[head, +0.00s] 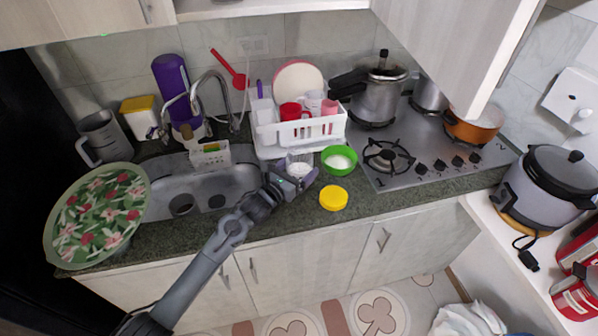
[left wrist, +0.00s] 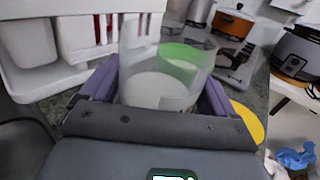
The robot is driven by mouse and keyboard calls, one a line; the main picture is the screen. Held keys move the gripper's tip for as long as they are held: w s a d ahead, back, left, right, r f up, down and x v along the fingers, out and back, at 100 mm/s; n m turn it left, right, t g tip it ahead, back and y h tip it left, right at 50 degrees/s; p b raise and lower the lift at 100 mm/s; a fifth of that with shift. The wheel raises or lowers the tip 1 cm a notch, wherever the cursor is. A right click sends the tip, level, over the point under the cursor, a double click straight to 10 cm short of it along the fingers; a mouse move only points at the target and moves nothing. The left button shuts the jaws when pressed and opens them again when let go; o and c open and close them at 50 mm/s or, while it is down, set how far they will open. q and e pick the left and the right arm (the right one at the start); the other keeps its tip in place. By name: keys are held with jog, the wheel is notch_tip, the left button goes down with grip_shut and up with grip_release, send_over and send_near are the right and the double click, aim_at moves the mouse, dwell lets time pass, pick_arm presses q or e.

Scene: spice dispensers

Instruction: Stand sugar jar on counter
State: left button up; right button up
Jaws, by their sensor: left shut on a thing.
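The sugar jar (head: 299,167) is clear with white contents, near the counter's front edge in the head view. My left gripper (head: 293,180) is shut on it, with purple fingers on either side. In the left wrist view the jar (left wrist: 158,88) sits between the fingers (left wrist: 158,100) and looks roughly upright and open at the top. I cannot tell whether its base touches the counter (head: 385,193). A green bowl (head: 339,159) with white contents is just right of the jar. A round yellow lid (head: 333,198) lies on the counter. My right gripper is not in view.
A white dish rack (head: 300,133) with cups stands close behind the jar. The sink (head: 215,185) is to the left, the gas stove (head: 420,160) to the right. Free counter is limited to the strip around the lid.

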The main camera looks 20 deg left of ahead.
pick_arm(q)
jog(key=shift+d+f, duration=0.1)
jog(key=shift+f, duration=0.8)
jog(key=shift+f, duration=0.15)
jog(key=o, duration=1.2)
jog(key=shift+f, duration=0.2)
jog(key=shift+c, duration=0.2)
jog(key=shift+o, duration=0.8)
jog(key=shift+r, duration=0.1)
